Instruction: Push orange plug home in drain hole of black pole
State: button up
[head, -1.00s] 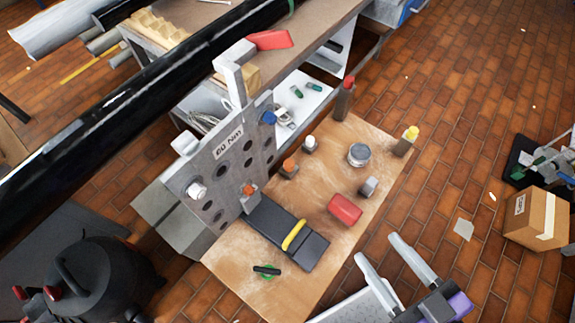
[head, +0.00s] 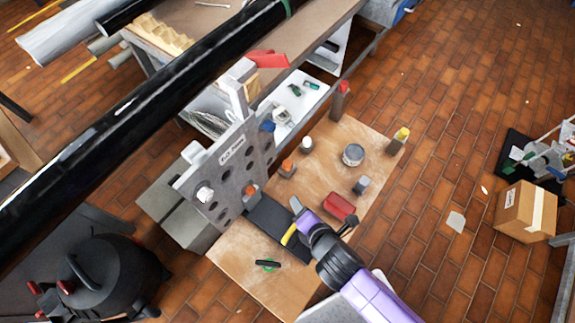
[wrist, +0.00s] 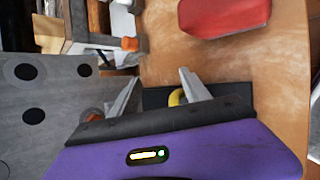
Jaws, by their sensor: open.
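The black pole (head: 130,110) runs diagonally across the left of the head view; I cannot make out a drain hole in it. Two orange-topped pieces show: one (head: 250,191) at the foot of the grey holed plate (head: 232,165), one (head: 287,166) on the wooden board. I cannot tell which is the plug. The wrist view also shows an orange top (wrist: 130,44) ahead of my fingers. My gripper (head: 296,216) is over the board above a black strip with a yellow band. In the wrist view its fingers (wrist: 159,77) are apart with nothing gripped.
On the wooden board (head: 235,275) stand a red block (head: 340,207), a grey round tin (head: 353,155), a yellow-topped post (head: 399,138) and a red-topped post (head: 340,97). The holed plate stands upright between board and pole. A black canister (head: 95,275) is lower left.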

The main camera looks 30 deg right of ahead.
aim_at(287, 165)
jog(key=w+r+n+g+h+p, duration=0.1)
jog(key=w+r+n+h+p, duration=0.15)
jog(key=w+n, duration=0.7)
jog(key=shift+m, duration=0.85)
jog(key=shift+w+r+b+x, duration=0.15)
jog(key=shift+x, duration=2)
jog(key=shift+w+r+b+x, duration=0.15)
jog(key=shift+x, duration=1.95)
grip_shut()
